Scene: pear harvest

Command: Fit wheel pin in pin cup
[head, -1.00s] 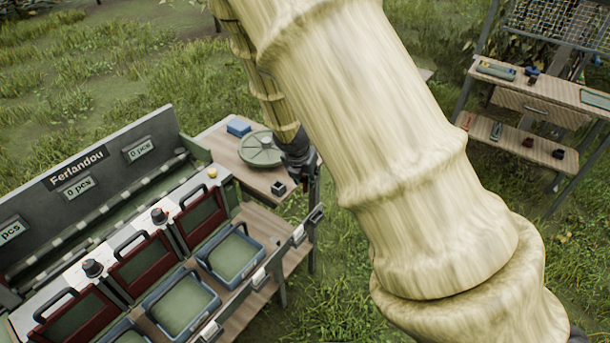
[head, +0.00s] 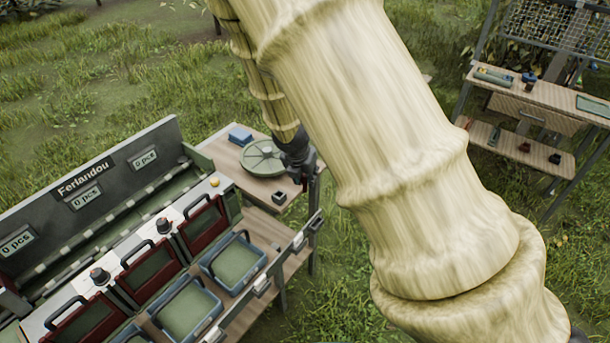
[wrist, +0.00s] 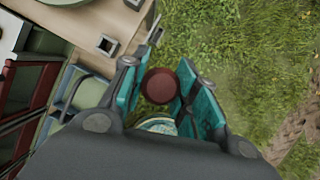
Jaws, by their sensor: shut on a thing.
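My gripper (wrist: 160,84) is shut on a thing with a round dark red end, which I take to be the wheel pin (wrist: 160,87). In the wrist view it sits between the teal finger pads. A pale teal round part shows just below it, partly hidden by the gripper body. The pin cup looks to be the small dark square block with a hollow top (head: 279,197), on the wooden table's front corner; it also shows at upper left in the wrist view (wrist: 107,45). In the head view my gripper (head: 305,174) is right of the cup, apart from it; the pin cannot be made out there.
A round green wheel-like disc (head: 262,157) and a blue block (head: 240,136) lie on the same table. The Ferlandou sorting bench (head: 80,205) with bins stands at left. A shelf (head: 535,95) with small items stands at right. Grass lies between.

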